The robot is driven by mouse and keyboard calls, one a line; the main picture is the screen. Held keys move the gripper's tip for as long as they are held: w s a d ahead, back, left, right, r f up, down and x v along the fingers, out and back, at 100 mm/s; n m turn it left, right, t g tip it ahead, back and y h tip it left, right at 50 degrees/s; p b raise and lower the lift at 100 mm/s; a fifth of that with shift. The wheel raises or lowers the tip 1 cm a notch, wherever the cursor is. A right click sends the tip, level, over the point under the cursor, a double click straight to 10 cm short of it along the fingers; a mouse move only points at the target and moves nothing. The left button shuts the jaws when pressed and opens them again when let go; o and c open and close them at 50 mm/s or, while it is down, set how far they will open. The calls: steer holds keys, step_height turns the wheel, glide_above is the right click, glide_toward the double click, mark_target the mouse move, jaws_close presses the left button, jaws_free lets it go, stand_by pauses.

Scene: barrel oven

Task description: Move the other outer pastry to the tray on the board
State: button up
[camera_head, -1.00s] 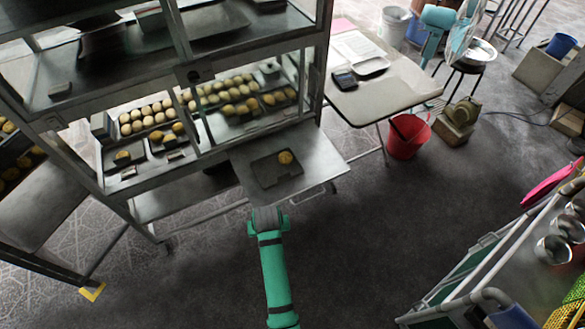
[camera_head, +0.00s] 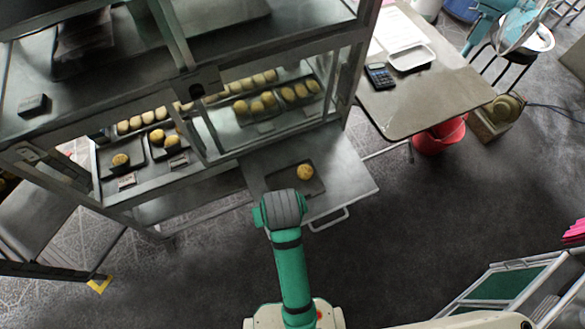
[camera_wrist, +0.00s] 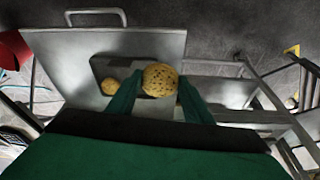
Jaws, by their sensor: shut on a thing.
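My gripper (camera_wrist: 160,97) is shut on a round, golden, dark-speckled pastry (camera_wrist: 160,80), with a green finger on each side of it. In the wrist view the held pastry appears over the dark tray (camera_wrist: 115,64) on the metal board (camera_wrist: 80,85). Another pastry (camera_wrist: 108,87) lies on that tray, left of the held one. In the head view the tray (camera_head: 280,180) on the pull-out board (camera_head: 350,185) shows one pastry (camera_head: 305,172) at its right. My arm's wrist covers the tray's front left, and hides my fingers and the held pastry.
The glass display cabinet (camera_head: 190,90) stands behind the board, with frame posts close by. Inside, a tray (camera_head: 107,158) at the left holds one pastry (camera_head: 121,160); other trays hold several. A side table (camera_head: 430,95) and red bucket (camera_head: 440,135) stand right. Floor in front is open.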

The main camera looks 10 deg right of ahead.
steer(key=shift+w, duration=0.4)
steer(key=shift+w+d+f, duration=0.15)
steer(key=shift+w+f, duration=0.15)
steer(key=shift+w, duration=0.5)
steer(key=w+f, duration=0.3)
steer(key=w, duration=0.3)
glide_above(280, 185)
steer(key=s, duration=0.2)
steer(key=x, duration=0.3)
steer(key=s+x, duration=0.1)
steer(key=x, duration=0.1)
steer(key=shift+f, duration=0.15)
steer(key=shift+w+d+f, duration=0.1)
steer(key=shift+w+f, duration=0.25)
step_height(280, 185, down, 3)
steer(key=shift+s+f, duration=0.2)
steer(key=shift+f, duration=0.2)
steer(key=o, duration=1.3)
steer(key=shift+w, duration=0.1)
steer(key=shift+c, duration=0.2)
steer(key=shift+w+r, duration=0.1)
steer(key=shift+r, duration=0.05)
